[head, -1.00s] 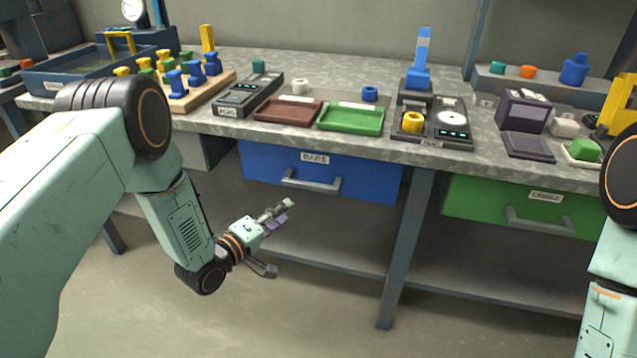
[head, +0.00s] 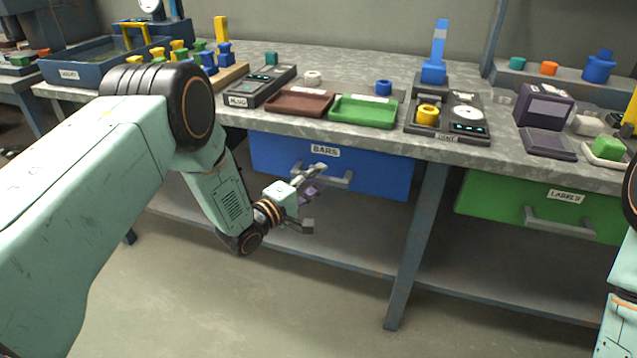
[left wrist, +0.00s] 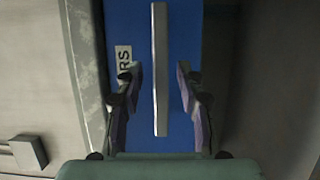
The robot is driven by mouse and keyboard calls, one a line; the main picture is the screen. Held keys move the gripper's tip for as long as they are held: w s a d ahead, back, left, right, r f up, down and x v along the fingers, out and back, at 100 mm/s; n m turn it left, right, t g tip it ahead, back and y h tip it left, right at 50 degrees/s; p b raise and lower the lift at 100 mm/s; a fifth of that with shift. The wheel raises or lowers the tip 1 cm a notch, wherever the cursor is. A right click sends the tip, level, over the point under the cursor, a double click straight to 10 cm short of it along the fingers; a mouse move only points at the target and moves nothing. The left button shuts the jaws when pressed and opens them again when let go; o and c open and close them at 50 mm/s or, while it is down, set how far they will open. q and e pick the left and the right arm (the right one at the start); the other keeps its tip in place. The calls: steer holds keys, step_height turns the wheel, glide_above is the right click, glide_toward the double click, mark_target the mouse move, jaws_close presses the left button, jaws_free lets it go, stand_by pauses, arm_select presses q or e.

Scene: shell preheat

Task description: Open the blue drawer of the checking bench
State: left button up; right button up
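The blue drawer (head: 385,175), labelled BARS, is shut under the checking bench (head: 330,60). Its grey bar handle (head: 340,181) is partly covered by my left gripper (head: 314,196) in the head view. The left gripper is open and empty, just in front of the drawer. In the left wrist view the handle (left wrist: 160,45) runs upright in the picture, between the two open fingers and apart from both, against the blue drawer front (left wrist: 182,25). I cannot tell how deep the fingers reach around it. My right gripper is out of view.
A green drawer (head: 490,205) labelled LABELS is at the right, past a bench leg (head: 415,240). A brown tray (head: 300,102), a green tray (head: 360,111) and devices stand on the top above. The floor in front is clear.

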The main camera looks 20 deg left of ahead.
arm_select(q)
steer(key=shift+w+d+f, duration=0.1)
steer(key=shift+w+d, duration=0.25)
steer(key=shift+w, duration=0.2)
steer(key=shift+s+a, duration=0.1)
steer(key=shift+c, duration=0.3)
jaws_close()
